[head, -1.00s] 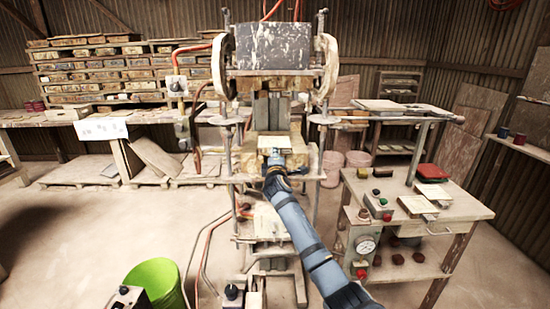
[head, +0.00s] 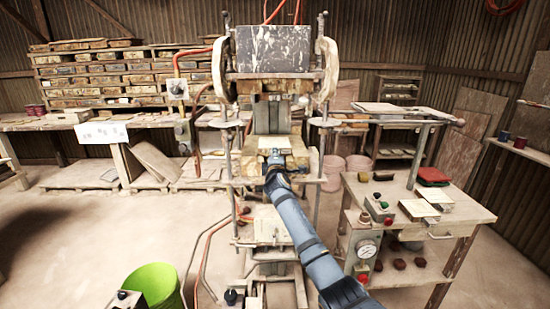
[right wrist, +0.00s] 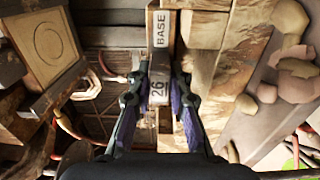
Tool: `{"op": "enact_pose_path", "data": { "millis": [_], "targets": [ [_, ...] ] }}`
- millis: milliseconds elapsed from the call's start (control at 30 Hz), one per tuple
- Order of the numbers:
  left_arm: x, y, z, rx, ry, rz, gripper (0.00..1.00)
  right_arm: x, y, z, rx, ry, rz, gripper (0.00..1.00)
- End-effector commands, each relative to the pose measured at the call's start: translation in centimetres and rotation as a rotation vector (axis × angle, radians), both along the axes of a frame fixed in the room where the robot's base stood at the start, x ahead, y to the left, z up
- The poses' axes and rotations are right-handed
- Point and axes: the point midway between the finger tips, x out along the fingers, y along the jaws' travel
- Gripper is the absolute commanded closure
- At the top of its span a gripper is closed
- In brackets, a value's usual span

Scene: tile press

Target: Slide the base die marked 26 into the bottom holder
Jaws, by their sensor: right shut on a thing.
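The base die (right wrist: 159,40) shows its pale edge, marked BASE and 26, in the right wrist view. My right gripper (right wrist: 160,84) is shut on it, with one dark finger on each side. In the head view the die's pale, flat top (head: 272,143) is at the middle of the press, just beyond my right gripper (head: 276,160). The press's lower block (head: 249,160) is around and below the die. I cannot tell how far the die is into the bottom holder, as my gripper hides the front. My left gripper is out of view.
The press's upper head (head: 270,47) hangs above, with upright rods on both sides. A cart (head: 463,210) with control boxes and pale plates stands at the right. A green bucket (head: 153,283) is on the floor at the lower left. Loose hoses run beside the press.

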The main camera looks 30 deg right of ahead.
Motion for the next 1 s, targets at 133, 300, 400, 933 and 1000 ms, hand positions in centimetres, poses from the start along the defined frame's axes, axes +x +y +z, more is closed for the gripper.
{"op": "enact_pose_path", "data": {
  "millis": [133, 300, 400, 933, 1000],
  "targets": [
    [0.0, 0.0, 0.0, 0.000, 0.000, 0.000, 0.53, 0.1, 0.0, 0.3, -0.002, -0.006, 0.001, 1.00],
    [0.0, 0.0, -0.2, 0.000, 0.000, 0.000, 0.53, 0.3, -0.2, 0.3, -0.002, -0.006, 0.000, 1.00],
    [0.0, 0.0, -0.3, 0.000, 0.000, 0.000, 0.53, 0.5, -0.3, 0.3, -0.003, -0.005, 0.001, 1.00],
    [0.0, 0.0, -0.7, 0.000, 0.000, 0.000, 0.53, 1.2, -0.7, 0.3, -0.003, -0.005, 0.001, 0.75],
    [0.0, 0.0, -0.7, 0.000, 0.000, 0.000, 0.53, 1.2, -0.7, 0.3, -0.003, -0.004, 0.001, 0.65]
  ]
}}
